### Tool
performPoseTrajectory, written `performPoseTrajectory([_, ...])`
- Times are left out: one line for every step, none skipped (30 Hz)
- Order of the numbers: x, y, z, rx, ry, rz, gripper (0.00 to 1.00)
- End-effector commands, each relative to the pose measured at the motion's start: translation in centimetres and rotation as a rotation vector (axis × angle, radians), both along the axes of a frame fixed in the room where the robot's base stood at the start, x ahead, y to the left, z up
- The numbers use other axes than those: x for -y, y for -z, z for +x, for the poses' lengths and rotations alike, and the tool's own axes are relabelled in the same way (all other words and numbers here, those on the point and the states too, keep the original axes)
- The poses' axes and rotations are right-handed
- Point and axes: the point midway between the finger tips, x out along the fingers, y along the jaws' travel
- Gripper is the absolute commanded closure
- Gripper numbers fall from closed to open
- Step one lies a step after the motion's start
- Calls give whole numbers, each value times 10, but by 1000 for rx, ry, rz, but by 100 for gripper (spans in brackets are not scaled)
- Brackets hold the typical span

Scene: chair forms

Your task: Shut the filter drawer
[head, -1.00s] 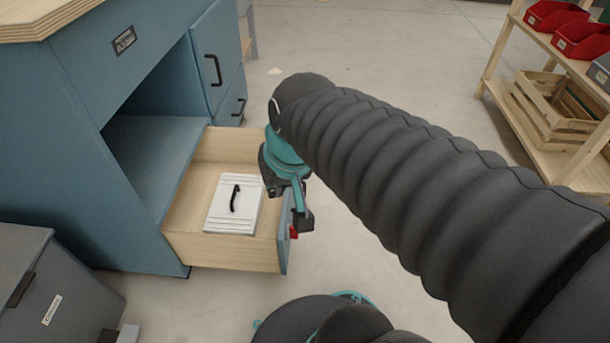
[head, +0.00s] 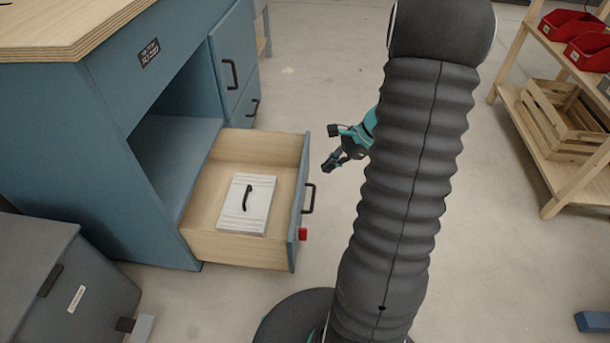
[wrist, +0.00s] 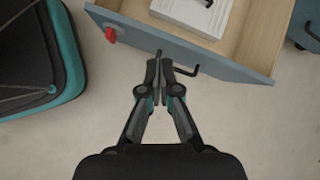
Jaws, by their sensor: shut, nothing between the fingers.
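The filter drawer (head: 215,246) is pulled out of the blue cabinet, a wooden box with a blue front and a black bar handle (head: 309,198). A white panelled filter with a black handle (head: 260,207) lies inside it. My gripper (head: 328,167) is shut and empty, outside the drawer front and to the right of it, with a visible gap in the head view. In the wrist view the closed fingertips (wrist: 160,60) overlap the handle region of the drawer front (wrist: 195,45); whether they touch it I cannot tell.
A red block (head: 302,234) is on the drawer front near its front corner. The blue cabinet (head: 135,200) has a wooden top. A grey bin (head: 75,290) stands at the lower left. A wooden shelf (head: 555,195) with red bins stands at the right. The floor between is clear.

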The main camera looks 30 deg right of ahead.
Motion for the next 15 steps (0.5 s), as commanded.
performPoseTrajectory([14, 12, 0, -24, 69, 44, 100])
performPoseTrajectory([21, 19, 0, -36, 107, 68, 100])
performPoseTrajectory([29, 27, 0, -49, 153, 96, 100])
performPoseTrajectory([35, 33, 0, -57, 184, 115, 100])
performPoseTrajectory([40, 38, 0, -66, 214, 134, 100])
performPoseTrajectory([46, 44, -1, -76, 248, 155, 100])
performPoseTrajectory([49, 49, -1, -81, 270, 168, 100])
performPoseTrajectory([53, 52, -1, -86, 289, 180, 100])
performPoseTrajectory([57, 56, -2, -93, 310, 193, 100])
performPoseTrajectory([59, 59, -2, -95, 323, 201, 100])
performPoseTrajectory([60, 61, -2, -98, 334, 208, 100])
performPoseTrajectory([61, 63, -2, -102, 343, 215, 100])
performPoseTrajectory([62, 65, -2, -102, 348, 217, 100])
performPoseTrajectory([61, 67, -1, -103, 351, 220, 100])
performPoseTrajectory([60, 69, 0, -104, 352, 221, 100])
